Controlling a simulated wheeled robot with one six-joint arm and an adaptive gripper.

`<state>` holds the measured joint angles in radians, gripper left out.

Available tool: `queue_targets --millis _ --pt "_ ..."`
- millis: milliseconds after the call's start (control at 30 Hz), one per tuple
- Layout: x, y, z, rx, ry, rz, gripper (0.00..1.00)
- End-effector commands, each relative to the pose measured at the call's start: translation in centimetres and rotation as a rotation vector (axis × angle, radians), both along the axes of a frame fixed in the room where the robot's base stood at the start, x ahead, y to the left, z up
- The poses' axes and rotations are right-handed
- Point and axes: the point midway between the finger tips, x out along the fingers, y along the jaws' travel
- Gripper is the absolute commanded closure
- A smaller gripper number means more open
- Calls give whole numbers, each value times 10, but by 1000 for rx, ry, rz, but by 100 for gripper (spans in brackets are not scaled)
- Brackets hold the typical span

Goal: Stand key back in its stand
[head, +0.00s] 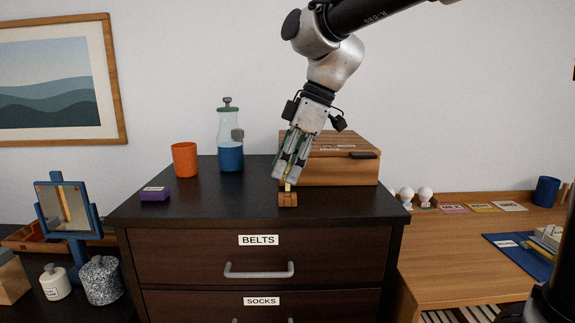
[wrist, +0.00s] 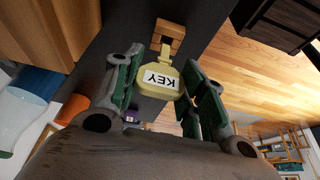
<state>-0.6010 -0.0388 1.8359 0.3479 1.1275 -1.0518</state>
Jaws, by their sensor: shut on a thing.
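The key (wrist: 160,80) is pale yellow with a "KEY" label on its wide head. My gripper (wrist: 164,62) is shut on it, with one finger on each side of the head. The key's narrow end points at the small wooden stand (wrist: 169,34) and meets it in the wrist view. In the head view my gripper (head: 287,180) points down just above the stand (head: 288,199), near the front of the dark dresser top. A bit of the yellow key (head: 287,187) shows between the fingertips and the stand. I cannot tell how deep the key sits in the stand.
A wooden box (head: 345,172) stands close behind and right of my gripper. A bottle with blue contents (head: 231,157), an orange cup (head: 184,160) and a purple block (head: 154,194) stand to the left. The dresser top (head: 225,200) is clear between the block and the stand.

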Motion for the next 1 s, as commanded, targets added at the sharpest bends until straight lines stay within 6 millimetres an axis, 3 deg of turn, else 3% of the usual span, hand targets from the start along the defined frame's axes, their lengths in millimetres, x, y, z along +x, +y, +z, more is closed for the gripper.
queue_targets --millis 1000 --pt "0 0 -16 0 1 -1 82"
